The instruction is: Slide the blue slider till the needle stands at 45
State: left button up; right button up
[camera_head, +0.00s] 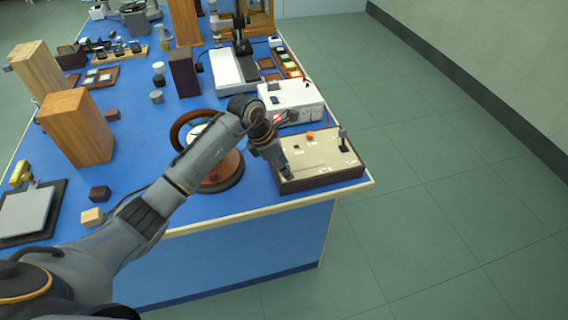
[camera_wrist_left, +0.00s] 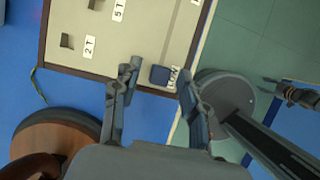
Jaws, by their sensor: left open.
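The beige control panel (camera_head: 325,158) with a wooden rim lies at the near right corner of the blue bench. In the left wrist view its surface (camera_wrist_left: 110,50) fills the upper left. The small dark blue slider (camera_wrist_left: 160,75) shows there near the panel's edge, next to a white label. My left gripper (camera_head: 286,172) is over the panel's near left corner; in the left wrist view its open fingers (camera_wrist_left: 158,82) stand on either side of the slider. I cannot tell whether they touch it. No needle reading is legible.
An orange knob (camera_head: 310,136) and a black lever (camera_head: 343,142) stand on the panel. A white instrument (camera_head: 292,101) is behind it. A brown ring device with a round wooden base (camera_head: 228,172) stands to the left, partly behind my arm. Floor is clear to the right.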

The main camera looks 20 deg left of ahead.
pick_arm(q)
grip_shut()
